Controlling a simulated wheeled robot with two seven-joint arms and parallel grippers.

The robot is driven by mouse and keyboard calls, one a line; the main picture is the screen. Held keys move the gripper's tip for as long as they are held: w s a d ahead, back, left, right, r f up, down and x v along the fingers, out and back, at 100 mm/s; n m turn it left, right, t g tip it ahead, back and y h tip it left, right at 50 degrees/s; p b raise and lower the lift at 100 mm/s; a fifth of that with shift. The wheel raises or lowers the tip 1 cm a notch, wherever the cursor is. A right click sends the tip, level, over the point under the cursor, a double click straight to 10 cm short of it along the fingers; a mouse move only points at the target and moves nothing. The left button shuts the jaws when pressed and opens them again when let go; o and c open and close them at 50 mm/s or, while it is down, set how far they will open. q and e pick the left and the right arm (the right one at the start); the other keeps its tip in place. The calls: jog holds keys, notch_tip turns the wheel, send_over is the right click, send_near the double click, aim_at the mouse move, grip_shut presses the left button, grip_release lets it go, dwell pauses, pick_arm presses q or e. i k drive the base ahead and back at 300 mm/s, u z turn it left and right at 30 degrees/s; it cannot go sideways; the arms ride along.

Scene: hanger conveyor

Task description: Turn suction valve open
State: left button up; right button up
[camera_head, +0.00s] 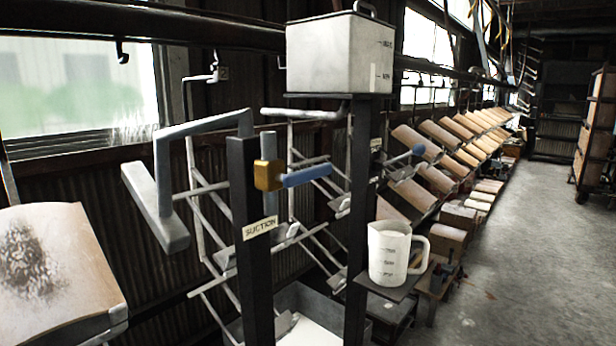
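The suction valve is a brass block (268,175) on a dark upright post (250,270), right of the picture's middle-left. Its blue lever (306,176) points to the right, roughly level, with a slight upward tilt. A pale label reading "SUCTION" (260,228) is on the post below it. A grey-blue pipe (205,126) runs from the top of the post to the left and down to a pale bar-shaped head (155,210). Neither of my grippers is in view, and nothing touches the lever.
A second post (361,200) carries a white tank (340,55) and another blue-handled valve (405,158). A white measuring jug (389,254) stands on a small shelf beside it. A speckled board (50,270) is at left. Hanging racks fill the back; open floor (530,240) lies right.

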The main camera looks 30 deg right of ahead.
aim_at(290, 180)
jog(key=k, duration=1.2)
jog(key=z, duration=0.6)
jog(key=i, duration=1.65)
jog(key=u, duration=0.7)
